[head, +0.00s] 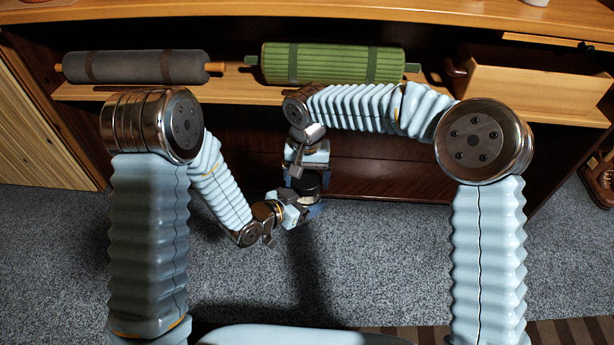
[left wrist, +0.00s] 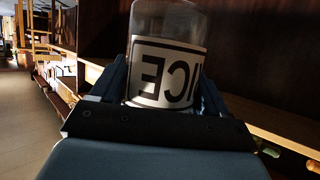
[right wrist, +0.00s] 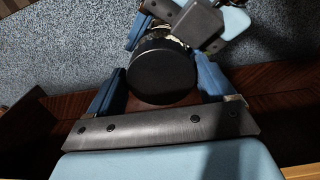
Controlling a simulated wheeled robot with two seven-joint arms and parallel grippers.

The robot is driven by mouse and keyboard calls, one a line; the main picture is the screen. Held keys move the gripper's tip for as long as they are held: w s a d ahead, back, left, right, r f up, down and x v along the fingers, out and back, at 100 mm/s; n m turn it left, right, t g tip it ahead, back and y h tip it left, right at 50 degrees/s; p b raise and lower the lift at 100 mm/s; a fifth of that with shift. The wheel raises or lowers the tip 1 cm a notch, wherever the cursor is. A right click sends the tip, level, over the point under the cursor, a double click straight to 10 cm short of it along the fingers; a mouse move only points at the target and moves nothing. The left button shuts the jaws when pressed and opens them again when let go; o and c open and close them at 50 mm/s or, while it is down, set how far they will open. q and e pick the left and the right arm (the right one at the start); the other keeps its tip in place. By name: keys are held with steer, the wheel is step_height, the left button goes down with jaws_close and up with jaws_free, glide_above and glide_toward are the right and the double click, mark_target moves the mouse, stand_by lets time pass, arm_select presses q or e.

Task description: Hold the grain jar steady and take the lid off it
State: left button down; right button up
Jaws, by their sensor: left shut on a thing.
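The grain jar (left wrist: 168,30) is clear, with a white label (left wrist: 165,72) whose dark letters appear upside down in the left wrist view. My left gripper (left wrist: 163,85) is shut on the jar's sides at the label. In the head view the jar (head: 308,198) is small and partly hidden by my grippers. The round black lid (right wrist: 163,76) sits on the jar. My right gripper (right wrist: 162,84) is above the jar and open, with one blue finger on each side of the lid. Whether either finger touches the lid is hard to tell.
A shelf behind holds a rolled dark mat (head: 136,67), a rolled green mat (head: 335,63) and a wooden box (head: 535,92). The shelf board (head: 85,93) runs close behind my right arm. Grey carpet (head: 380,265) below is mostly clear.

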steer(key=shift+o, duration=1.2)
steer(key=shift+r, duration=0.1)
step_height(320, 180, up, 4)
steer(key=shift+f, duration=0.1)
steer(key=shift+r, duration=0.3)
steer(key=shift+c, duration=0.5)
steer(key=shift+s+r+m, duration=0.1)
steer(key=shift+s+m, duration=0.1)
steer(key=shift+m, duration=0.5)
steer(key=shift+r+m, duration=0.25)
steer(key=shift+m, duration=0.15)
steer(key=shift+w+r+m, duration=0.2)
steer(key=shift+r+m, duration=0.9)
steer(key=shift+r, duration=0.1)
step_height(320, 180, down, 8)
steer(key=shift+r, duration=0.15)
